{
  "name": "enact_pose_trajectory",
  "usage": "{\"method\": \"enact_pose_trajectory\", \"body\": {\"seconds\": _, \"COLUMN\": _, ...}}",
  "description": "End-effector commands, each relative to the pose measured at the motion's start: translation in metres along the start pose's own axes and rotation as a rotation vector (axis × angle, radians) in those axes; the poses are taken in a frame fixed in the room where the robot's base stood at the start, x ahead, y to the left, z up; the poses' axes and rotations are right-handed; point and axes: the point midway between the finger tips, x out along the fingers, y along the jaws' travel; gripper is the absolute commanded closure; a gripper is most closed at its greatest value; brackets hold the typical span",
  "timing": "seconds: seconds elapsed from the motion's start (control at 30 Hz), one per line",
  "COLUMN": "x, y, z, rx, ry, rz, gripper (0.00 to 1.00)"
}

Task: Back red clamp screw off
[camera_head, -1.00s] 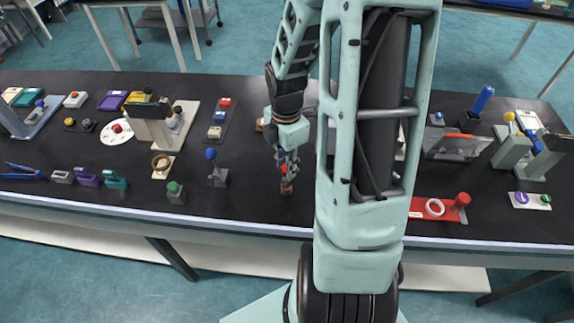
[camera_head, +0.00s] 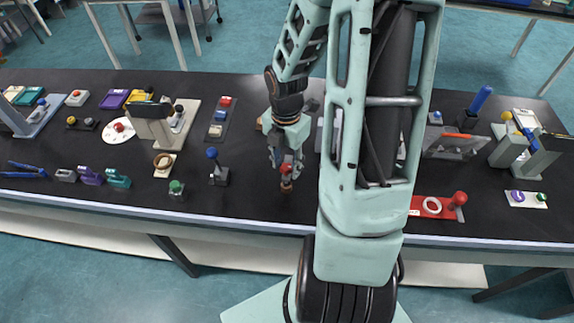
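A small red-topped piece (camera_head: 286,170) on a brownish base (camera_head: 286,186) stands on the dark bench, near its front edge. I take it for the red clamp screw, but it is too small to be sure. My gripper (camera_head: 286,163) points down just over the red top, its fingers spread on either side. It looks open. I cannot tell whether a finger touches the red top. My arm hides part of the bench to the right.
A blue-knobbed lever (camera_head: 212,154) and a green-knobbed block (camera_head: 176,187) stand to the left. A red plate (camera_head: 428,207) with a white ring and red knob (camera_head: 459,199) lies to the right, beyond my arm. The bench left of the gripper's front is partly clear.

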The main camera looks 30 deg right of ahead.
Motion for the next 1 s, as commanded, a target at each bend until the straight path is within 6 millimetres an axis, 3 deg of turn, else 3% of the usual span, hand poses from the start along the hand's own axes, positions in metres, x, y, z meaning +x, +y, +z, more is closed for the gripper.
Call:
{"method": "enact_pose_trajectory", "body": {"seconds": 0.13, "x": 0.0001, "y": 0.0003, "z": 0.0002, "rx": 0.039, "ry": -0.001, "rz": 0.0, "gripper": 0.64}}
{"method": "enact_pose_trajectory", "body": {"seconds": 0.4, "x": 0.0007, "y": 0.0007, "z": 0.0001, "rx": 0.343, "ry": -0.001, "rz": 0.001, "gripper": 0.64}}
{"method": "enact_pose_trajectory", "body": {"seconds": 0.57, "x": 0.0001, "y": 0.0005, "z": 0.0004, "rx": 0.418, "ry": -0.001, "rz": 0.001, "gripper": 0.64}}
{"method": "enact_pose_trajectory", "body": {"seconds": 0.83, "x": 0.0012, "y": 0.0009, "z": 0.0001, "rx": 0.711, "ry": -0.001, "rz": 0.001, "gripper": 0.64}}
{"method": "enact_pose_trajectory", "body": {"seconds": 1.0, "x": 0.0001, "y": 0.0006, "z": 0.0003, "rx": 0.807, "ry": -0.001, "rz": 0.001, "gripper": 0.64}}
